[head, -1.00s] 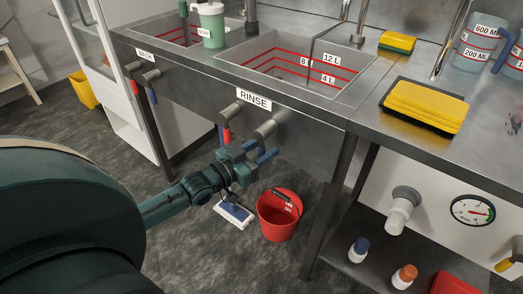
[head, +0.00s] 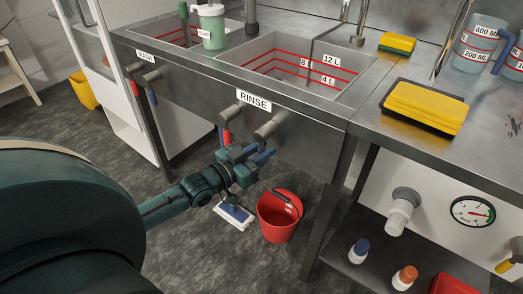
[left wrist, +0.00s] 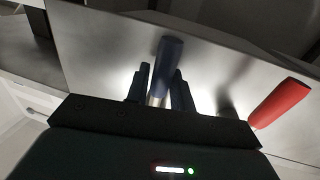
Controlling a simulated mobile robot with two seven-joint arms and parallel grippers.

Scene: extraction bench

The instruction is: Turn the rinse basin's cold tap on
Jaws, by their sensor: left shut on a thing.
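My left gripper (head: 248,157) is shut on the blue lever of the cold tap. In the left wrist view the blue lever (left wrist: 170,52) stands between the two fingers (left wrist: 160,88), and the red lever (left wrist: 280,103) is to the right, apart from them. No running water shows in the basin. My right gripper is not in view.
A yellow sponge (head: 426,106) lies on the right counter near measuring jugs (head: 478,47).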

